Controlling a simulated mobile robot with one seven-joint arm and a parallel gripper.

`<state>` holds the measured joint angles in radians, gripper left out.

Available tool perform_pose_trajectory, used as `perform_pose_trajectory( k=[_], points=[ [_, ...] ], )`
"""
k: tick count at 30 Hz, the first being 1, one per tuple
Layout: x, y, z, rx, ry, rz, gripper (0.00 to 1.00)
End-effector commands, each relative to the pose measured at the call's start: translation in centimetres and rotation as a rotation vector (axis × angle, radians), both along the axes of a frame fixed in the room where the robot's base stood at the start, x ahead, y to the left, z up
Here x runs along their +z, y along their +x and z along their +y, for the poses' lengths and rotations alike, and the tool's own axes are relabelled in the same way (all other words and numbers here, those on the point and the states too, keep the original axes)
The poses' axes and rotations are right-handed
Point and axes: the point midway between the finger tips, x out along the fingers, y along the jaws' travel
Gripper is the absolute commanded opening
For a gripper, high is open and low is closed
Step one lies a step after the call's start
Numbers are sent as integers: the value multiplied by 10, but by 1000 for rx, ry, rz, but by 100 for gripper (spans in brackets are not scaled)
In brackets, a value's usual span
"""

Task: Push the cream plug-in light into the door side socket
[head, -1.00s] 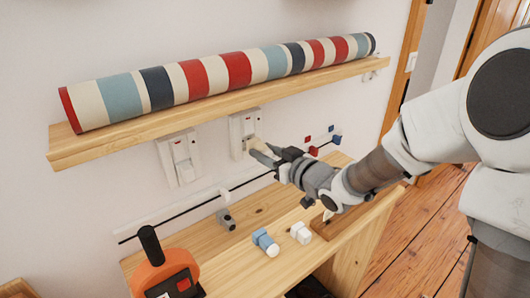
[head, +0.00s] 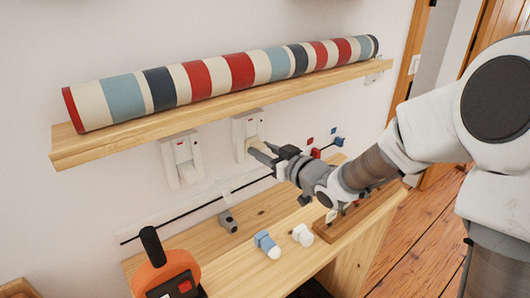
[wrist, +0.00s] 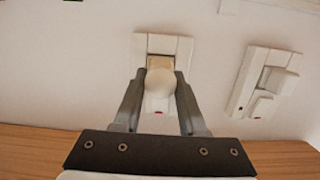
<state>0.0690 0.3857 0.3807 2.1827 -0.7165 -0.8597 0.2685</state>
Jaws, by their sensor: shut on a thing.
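The door side socket (head: 240,128) is the right one of two white wall sockets below the shelf. It shows in the wrist view (wrist: 182,46) behind the gripper. My gripper (head: 262,153) is shut on the cream plug-in light (wrist: 160,82), whose rounded end sits between the fingers (wrist: 160,100). The light is in front of the socket face, lined up with its upper part in the wrist view. Its plug side is hidden, so I cannot tell how far in it is. The other socket (head: 183,160) also shows in the wrist view (wrist: 262,82), with a white piece on it.
A shelf (head: 220,108) with a striped roll (head: 240,70) runs above the sockets. On the bench (head: 200,243) below are a blue-and-white light (head: 266,243), a white one (head: 303,235), a grey piece (head: 228,221) and an orange tool (head: 165,275). Small red and blue blocks are at the wall.

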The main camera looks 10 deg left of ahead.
Motion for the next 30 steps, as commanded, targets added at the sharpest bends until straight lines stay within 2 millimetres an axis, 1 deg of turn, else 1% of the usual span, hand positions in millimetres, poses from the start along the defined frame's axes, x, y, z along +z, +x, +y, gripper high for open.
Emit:
perform_pose_trajectory(
  k=[12,13,17,18,26,30],
  points=[
    [0,7,9,1,1,1,0],
    [0,7,8,1,1,1,44],
    [0,6,8,1,0,0,68],
    [0,6,8,1,0,0,75],
    [0,6,8,0,0,1,76],
    [2,3,3,-1,-1,-1,76]
  ],
)
